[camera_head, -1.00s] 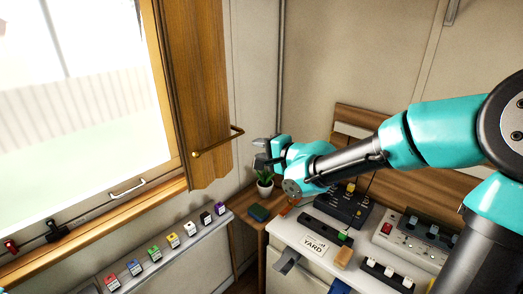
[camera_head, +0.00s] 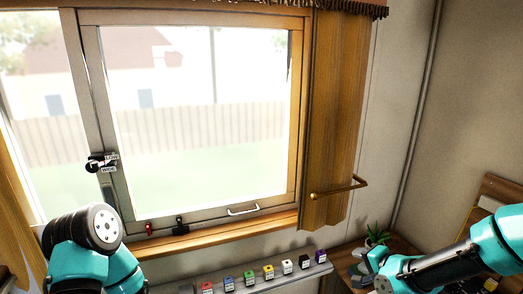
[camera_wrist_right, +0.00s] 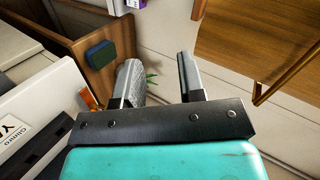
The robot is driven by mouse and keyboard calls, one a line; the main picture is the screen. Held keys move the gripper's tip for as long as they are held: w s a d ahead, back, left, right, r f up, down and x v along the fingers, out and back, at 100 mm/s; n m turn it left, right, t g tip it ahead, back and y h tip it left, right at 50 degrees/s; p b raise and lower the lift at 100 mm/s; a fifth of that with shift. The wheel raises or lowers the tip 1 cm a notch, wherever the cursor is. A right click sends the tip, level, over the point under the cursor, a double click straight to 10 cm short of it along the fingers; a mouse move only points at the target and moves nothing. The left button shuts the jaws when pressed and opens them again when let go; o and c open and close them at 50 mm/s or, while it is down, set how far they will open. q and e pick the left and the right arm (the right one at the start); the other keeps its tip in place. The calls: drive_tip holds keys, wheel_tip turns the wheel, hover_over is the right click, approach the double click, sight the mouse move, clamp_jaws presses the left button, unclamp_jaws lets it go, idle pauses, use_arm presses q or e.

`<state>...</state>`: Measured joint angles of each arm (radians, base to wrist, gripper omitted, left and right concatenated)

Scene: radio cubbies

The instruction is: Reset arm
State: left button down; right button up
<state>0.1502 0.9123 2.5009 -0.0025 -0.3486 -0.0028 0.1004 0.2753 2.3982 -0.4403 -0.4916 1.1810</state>
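My right arm comes in from the lower right in the head view, with its right gripper (camera_head: 362,264) low beside the wooden side table. In the right wrist view the two fingers of the right gripper (camera_wrist_right: 160,82) stand apart with nothing between them. Green leaves of the potted plant (camera_wrist_right: 152,75) show behind the gap. My left arm (camera_head: 90,245) shows at the lower left as a teal and black link. Its gripper is outside the frame.
A row of several coloured blocks (camera_head: 268,271) stands on the ledge below the window. A wooden panel (camera_head: 335,120) with a brass rail (camera_head: 340,188) hangs to the right of the window. The potted plant (camera_head: 376,235) stands close to my right gripper.

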drive_tip(key=s+a+f+n+g, duration=0.2)
drive_tip(key=s+f+g, duration=0.1)
drive_tip(key=f, duration=0.7)
drive_tip(key=s+a+f+n+g, duration=0.2)
drive_tip(key=s+f, duration=0.2)
drive_tip(key=f, duration=0.5)
drive_tip(key=s+a+f+n+g, duration=0.3)
drive_tip(key=s+f+n+g, duration=0.2)
drive_tip(key=s+f, duration=0.7)
drive_tip(key=shift+s+a+f+h, duration=0.25)
drive_tip(key=shift+s+f+h, duration=0.05)
drive_tip(key=shift+f, duration=0.2)
